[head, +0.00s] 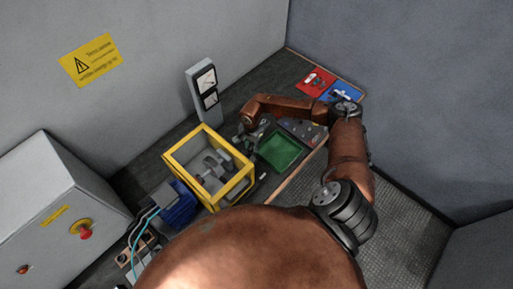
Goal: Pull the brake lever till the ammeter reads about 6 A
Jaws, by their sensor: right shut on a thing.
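A grey meter post (203,92) stands at the back of the bench with two white dials, the upper dial (205,80) and the lower dial (210,99). Their needles are too small to read. A yellow frame (208,207) stands in front of it, with grey machine parts (212,165) inside. My right gripper (249,138) is at the frame's back right side, pointing down, and is shut on what seems to be the brake lever. The lever itself is hidden or too small to make out. My left gripper is not in view.
A green tray (282,152) lies right of the frame, beside a dark grey box (303,131). Red (316,80) and blue (341,93) panels lie at the back right. A blue block (177,204) with cables and a grey cabinet with a red button (86,232) stand left.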

